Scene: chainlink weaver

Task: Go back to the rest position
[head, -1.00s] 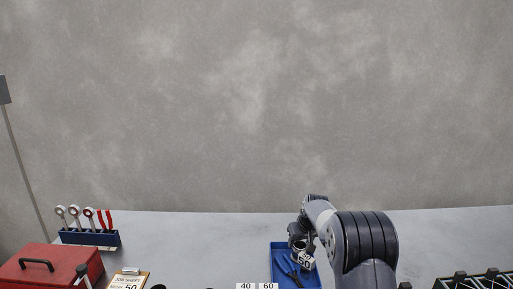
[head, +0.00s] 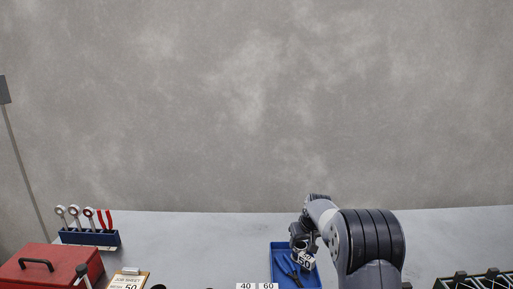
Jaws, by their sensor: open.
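My gripper (head: 303,252) is over the blue tray (head: 274,268) near the bottom middle of the head view. It is open, but it is small here and its fingers are partly hidden by my arm. A pale piece marked 50 (head: 306,262) shows right at the gripper; I cannot tell whether it touches the fingers. Dark tools (head: 290,270) lie in the tray.
A red toolbox (head: 50,267), a blue rack (head: 90,238) with wrenches and red-handled pliers, and a job sheet (head: 130,279) stand at the left. Labels 40 and 60 (head: 257,286) show at the bottom edge. A black rack (head: 473,281) is at the right. The table's back middle is clear.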

